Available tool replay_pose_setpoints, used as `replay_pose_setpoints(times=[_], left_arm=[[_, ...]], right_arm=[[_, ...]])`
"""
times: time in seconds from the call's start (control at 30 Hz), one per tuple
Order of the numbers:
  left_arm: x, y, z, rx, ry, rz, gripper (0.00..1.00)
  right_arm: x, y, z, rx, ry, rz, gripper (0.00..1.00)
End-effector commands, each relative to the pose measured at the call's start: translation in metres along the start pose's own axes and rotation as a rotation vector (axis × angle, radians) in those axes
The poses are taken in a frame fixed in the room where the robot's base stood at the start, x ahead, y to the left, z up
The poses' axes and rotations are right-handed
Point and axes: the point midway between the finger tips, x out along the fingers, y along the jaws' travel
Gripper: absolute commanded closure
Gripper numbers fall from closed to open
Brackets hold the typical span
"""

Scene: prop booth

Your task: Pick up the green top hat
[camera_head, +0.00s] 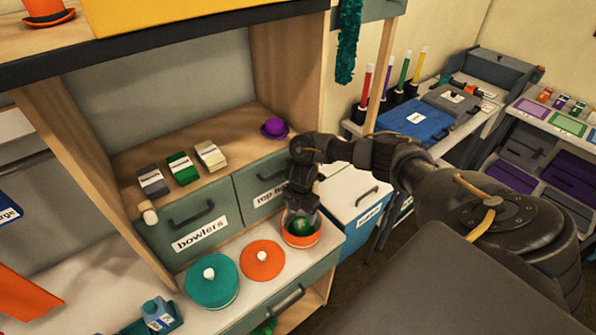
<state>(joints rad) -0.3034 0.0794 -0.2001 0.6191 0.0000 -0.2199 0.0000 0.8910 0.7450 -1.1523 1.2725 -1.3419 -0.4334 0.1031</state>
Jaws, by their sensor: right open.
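My right gripper (303,200) is open and points down over an open orange round box (301,240) on the white counter. A dark green thing (302,226) sits inside that box, just below the fingers. It is partly hidden by the gripper and the box rim, so I cannot tell whether it is the green top hat. No other clear green top hat shows. A bit of green (265,327) shows low by the bottom drawer, too cut off to identify. My left gripper is not in view.
An orange lid (261,260) and a teal lidded box (211,281) stand left of the open box. The drawers labelled bowlers (190,222) and top hats (262,181) are behind. A purple hat (274,128) and small boxes sit above. An orange hat (46,11) is at top left.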

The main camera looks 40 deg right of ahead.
Motion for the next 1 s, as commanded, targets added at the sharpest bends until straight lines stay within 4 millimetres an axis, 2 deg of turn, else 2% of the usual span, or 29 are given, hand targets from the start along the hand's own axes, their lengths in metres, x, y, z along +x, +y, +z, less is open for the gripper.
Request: replay_pose_setpoints(times=[0.03, 0.1, 0.27, 0.37, 0.53, 0.7, 1.0], left_arm=[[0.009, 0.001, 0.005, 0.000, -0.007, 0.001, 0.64], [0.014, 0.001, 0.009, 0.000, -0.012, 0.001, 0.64], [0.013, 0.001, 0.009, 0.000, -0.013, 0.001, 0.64], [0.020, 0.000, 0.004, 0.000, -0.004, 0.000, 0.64], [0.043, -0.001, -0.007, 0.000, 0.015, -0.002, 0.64], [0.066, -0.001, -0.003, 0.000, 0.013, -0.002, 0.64], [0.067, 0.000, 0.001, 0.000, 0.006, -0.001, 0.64]], right_arm=[[0.011, -0.001, 0.001, 0.002, 0.000, -0.001, 0.27], [0.018, -0.001, 0.001, 0.002, 0.000, -0.001, 0.27], [0.018, 0.000, 0.000, -0.001, 0.000, 0.000, 0.27], [0.025, 0.001, 0.000, -0.002, 0.000, 0.000, 0.27], [0.045, 0.003, 0.000, -0.004, 0.000, 0.000, 0.27], [0.067, 0.004, 0.001, -0.004, 0.000, 0.000, 0.27], [0.069, 0.004, 0.001, -0.003, -0.001, 0.000, 0.27]])
